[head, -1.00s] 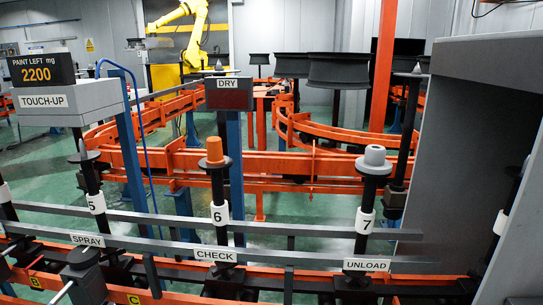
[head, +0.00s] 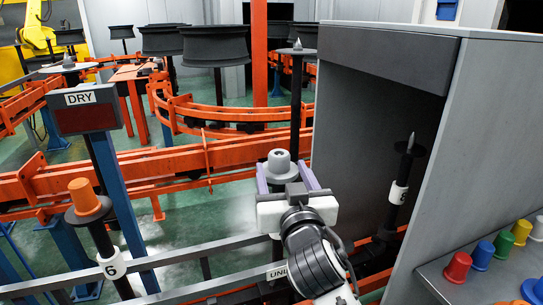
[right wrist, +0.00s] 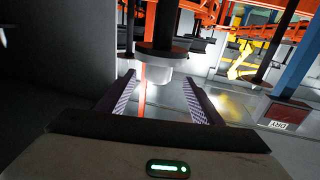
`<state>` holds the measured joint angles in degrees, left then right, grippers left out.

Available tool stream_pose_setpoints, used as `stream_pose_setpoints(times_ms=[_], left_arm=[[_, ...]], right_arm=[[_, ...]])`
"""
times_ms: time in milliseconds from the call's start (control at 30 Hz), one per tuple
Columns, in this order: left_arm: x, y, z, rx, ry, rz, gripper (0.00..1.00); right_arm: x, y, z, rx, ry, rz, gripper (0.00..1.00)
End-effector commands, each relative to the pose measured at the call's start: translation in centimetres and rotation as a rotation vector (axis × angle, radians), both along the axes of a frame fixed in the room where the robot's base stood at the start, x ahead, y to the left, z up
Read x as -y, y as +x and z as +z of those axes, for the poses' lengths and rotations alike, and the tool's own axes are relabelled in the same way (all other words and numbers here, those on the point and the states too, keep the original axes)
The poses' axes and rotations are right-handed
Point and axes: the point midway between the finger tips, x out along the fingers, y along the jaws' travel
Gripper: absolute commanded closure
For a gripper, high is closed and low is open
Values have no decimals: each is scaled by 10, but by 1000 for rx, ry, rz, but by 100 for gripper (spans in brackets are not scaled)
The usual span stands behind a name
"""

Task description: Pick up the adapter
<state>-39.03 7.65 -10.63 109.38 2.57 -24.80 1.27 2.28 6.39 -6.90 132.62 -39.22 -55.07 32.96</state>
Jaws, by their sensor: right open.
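A light grey stepped adapter (head: 280,161) sits on top of the spindle at the unload station in the head view. It also shows in the right wrist view (right wrist: 158,73), against a dark round flange (right wrist: 160,52). My right gripper (head: 286,178) is open, with one purple finger on each side of the adapter. In the right wrist view my right gripper (right wrist: 159,84) shows a gap between each finger and the adapter. An orange adapter (head: 84,195) sits on spindle 6 at the left. My left gripper is not in view.
A grey booth (head: 345,120) stands close to the right of my right arm, with a bare spindle 8 (head: 398,190) inside. Colored caps (head: 482,255) stand on its ledge. Grey rails (head: 200,255) and orange track (head: 215,150) run around the spindles. Dark wheels (head: 215,46) hang behind.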

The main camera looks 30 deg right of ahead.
Motion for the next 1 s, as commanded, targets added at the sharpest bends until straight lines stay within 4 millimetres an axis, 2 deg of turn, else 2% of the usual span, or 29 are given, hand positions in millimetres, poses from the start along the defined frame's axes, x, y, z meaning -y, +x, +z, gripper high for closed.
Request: stream_pose_setpoints(times_ms=[200,433,600,700,1000], left_arm=[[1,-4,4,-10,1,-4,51],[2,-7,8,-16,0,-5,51],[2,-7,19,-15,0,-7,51],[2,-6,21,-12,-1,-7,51],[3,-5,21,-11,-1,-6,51]], right_arm=[[14,31,1,-3,-5,1,40],[23,47,2,-4,-6,1,40],[37,69,8,-4,-7,1,40],[41,80,5,-5,-4,2,40],[43,86,3,-5,-3,4,40]])
